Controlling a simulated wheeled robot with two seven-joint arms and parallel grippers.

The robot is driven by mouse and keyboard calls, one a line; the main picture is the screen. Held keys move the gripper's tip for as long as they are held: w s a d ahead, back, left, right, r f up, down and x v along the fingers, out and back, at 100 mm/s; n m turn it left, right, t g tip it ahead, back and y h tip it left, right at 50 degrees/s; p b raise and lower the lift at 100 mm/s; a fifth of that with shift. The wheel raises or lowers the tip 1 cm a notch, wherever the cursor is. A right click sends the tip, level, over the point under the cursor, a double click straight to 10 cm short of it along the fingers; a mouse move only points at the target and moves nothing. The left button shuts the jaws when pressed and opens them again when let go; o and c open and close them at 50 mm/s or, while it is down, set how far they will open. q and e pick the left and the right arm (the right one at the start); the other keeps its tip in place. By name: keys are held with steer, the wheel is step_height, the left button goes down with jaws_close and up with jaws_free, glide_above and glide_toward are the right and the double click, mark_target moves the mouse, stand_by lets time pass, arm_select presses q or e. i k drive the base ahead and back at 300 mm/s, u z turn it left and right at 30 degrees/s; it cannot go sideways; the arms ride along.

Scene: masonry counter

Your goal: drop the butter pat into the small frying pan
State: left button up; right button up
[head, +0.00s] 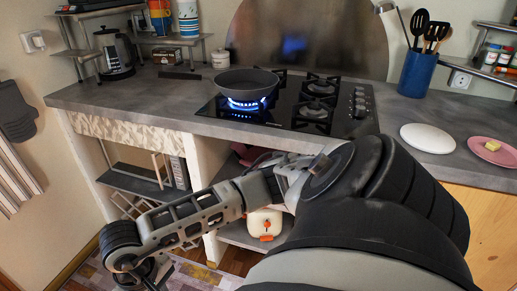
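The butter pat (492,146) is a small yellow block lying on a pink plate (506,157) at the right end of the counter. One of my arms crosses the lower middle of the head view, in front of the counter, and bends down out of the picture at lower left. Neither gripper's fingers can be seen.
A white round plate or board (428,138) lies between the hob (340,123) and the pink plate. A blue utensil holder (417,74) stands behind it. A kettle (115,55) and shelves (75,52) are at the back left. The counter (150,100) left of the hob is clear.

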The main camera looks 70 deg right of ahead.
mark_target(251, 88)
steer(key=z, duration=0.95)
steer(key=i, duration=0.85)
steer(key=z, duration=0.8)
